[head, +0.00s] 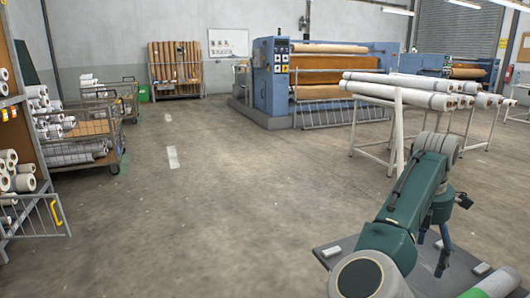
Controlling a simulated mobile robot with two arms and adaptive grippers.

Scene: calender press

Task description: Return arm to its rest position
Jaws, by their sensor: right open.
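My right arm rises from the lower right of the head view, in green and grey, and bends over at a grey joint. My right gripper (441,262) hangs low at its end, dark and partly hidden behind the arm. It is open, and I see nothing held in it. It is above or beside a dark flat surface (330,262) with small pale blocks; whether it touches that surface I cannot tell. My left gripper and left arm are not in view.
A white rack with several rolls (400,92) stands beyond my right arm. A blue calender press (270,85) is at the back. Wire carts (90,135) and shelves of rolls (15,175) line the left. The concrete floor (220,200) in the middle is clear.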

